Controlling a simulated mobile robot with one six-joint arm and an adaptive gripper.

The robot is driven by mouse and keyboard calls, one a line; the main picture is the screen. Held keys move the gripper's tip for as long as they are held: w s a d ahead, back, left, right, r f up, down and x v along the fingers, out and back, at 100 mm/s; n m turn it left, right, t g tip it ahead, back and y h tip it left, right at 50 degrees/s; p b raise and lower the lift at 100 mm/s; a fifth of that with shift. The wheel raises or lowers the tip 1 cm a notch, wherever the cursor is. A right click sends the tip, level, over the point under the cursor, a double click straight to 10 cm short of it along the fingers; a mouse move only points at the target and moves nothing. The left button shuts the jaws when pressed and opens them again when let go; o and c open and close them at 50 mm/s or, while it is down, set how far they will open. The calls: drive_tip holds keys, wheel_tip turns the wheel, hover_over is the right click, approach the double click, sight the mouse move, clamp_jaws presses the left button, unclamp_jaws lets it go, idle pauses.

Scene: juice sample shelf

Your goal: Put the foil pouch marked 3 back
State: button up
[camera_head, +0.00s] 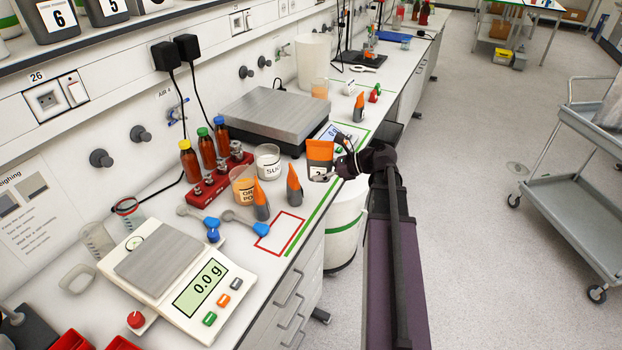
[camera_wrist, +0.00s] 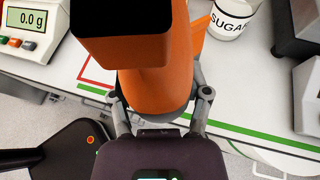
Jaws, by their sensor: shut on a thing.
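My gripper (camera_head: 334,172) is shut on an orange-and-dark foil pouch (camera_head: 320,152), held upright at the front edge of the bench. Its white label is partly covered by a finger, so I cannot read its number surely. In the wrist view the pouch (camera_wrist: 160,88) fills the middle between the two fingers of my gripper (camera_wrist: 160,104). Two similar pouches stand on the bench to its left, one (camera_head: 261,203) by the orange powder beaker and one (camera_head: 294,187) nearer the held pouch. Another pouch (camera_head: 359,108) stands farther back. An empty red-outlined rectangle (camera_head: 264,249) lies on the bench front.
A small balance (camera_head: 176,275) reads 0.0 g at the left. A large steel-topped scale (camera_head: 273,112) stands behind the held pouch. The sugar beaker (camera_head: 268,160), blue scoops (camera_head: 238,219) and brown bottles (camera_head: 206,148) crowd the bench. A grey trolley (camera_head: 585,205) stands across the aisle.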

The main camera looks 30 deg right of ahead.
drive_tip(key=shift+w+f, duration=0.1)
drive_tip(key=shift+d+f+b, duration=0.25)
drive_tip(key=shift+f+b, duration=0.25)
drive_tip(key=shift+b, duration=0.05)
drive_tip(key=d+f+m+t+h+b, duration=0.3)
drive_tip(key=d+f+b, duration=0.4)
drive_tip(key=shift+s+d+f+m, duration=0.2)
drive_tip(key=shift+d+m, duration=0.1)
drive_tip(key=shift+d, duration=0.1)
drive_tip(key=shift+w, duration=0.1)
drive_tip(key=w+a, duration=0.1)
drive_tip(key=w, duration=0.3)
drive_tip(key=w+a+f+b, duration=0.1)
drive_tip(key=w, duration=0.4)
drive_tip(key=w+a, duration=0.1)
drive_tip(key=w, duration=0.4)
drive_tip(key=shift+a+f+b, duration=0.15)
drive_tip(key=shift+a+b, duration=0.15)
drive_tip(key=shift+b, duration=0.1)
drive_tip(key=shift+w, duration=0.1)
